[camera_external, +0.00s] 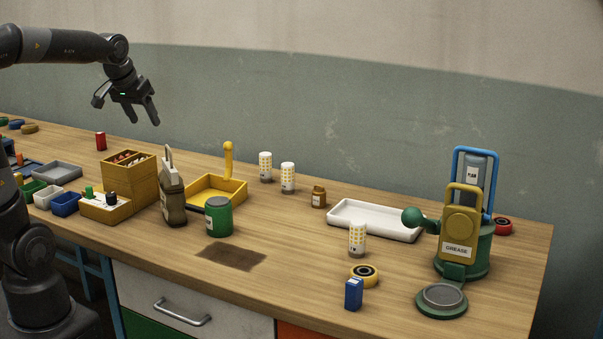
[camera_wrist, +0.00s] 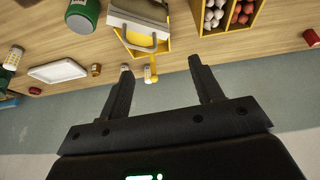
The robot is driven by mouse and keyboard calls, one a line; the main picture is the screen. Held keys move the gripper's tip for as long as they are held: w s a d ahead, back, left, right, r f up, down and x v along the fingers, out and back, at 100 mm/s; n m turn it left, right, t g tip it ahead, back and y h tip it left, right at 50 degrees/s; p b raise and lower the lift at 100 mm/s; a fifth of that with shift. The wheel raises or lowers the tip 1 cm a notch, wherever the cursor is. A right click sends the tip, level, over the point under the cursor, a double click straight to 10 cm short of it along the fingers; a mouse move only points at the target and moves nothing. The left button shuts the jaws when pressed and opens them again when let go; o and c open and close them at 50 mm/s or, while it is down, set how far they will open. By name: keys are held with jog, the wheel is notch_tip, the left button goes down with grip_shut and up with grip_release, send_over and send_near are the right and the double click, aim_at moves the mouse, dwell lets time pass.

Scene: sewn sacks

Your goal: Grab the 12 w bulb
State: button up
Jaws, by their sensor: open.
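Three white-and-yellow corn-style bulbs stand upright on the bench. Two are close together behind the yellow tray: a rear one (camera_external: 265,167) and one just right of it (camera_external: 288,178). The third bulb (camera_external: 358,238) stands in front of the white tray. Their labels are too small to read, so I cannot tell which is 12 W. My gripper (camera_external: 138,114) is open and empty, high above the back left of the bench, well apart from the bulbs. In the wrist view, my open fingers (camera_wrist: 160,68) have a bulb far beyond, between them.
A small brown jar (camera_external: 319,197), white tray (camera_external: 345,220) and green grease device (camera_external: 470,262) stand right.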

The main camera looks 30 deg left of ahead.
jog(key=w+d, duration=0.2)
jog(key=w, duration=0.8)
send_near(266, 167)
jog(key=w, duration=0.2)
jog(key=shift+g+y, duration=0.3)
jog(key=shift+g, duration=0.1)
jog(key=x, duration=0.5)
jog(key=shift+s+f, duration=0.15)
jog(key=x, duration=0.5)
jog(key=shift+w+a+f, duration=0.2)
jog(key=shift+w+a, duration=0.1)
jog(key=shift+a, duration=0.05)
jog(key=c, duration=1.2)
jog(key=shift+o, duration=0.2)
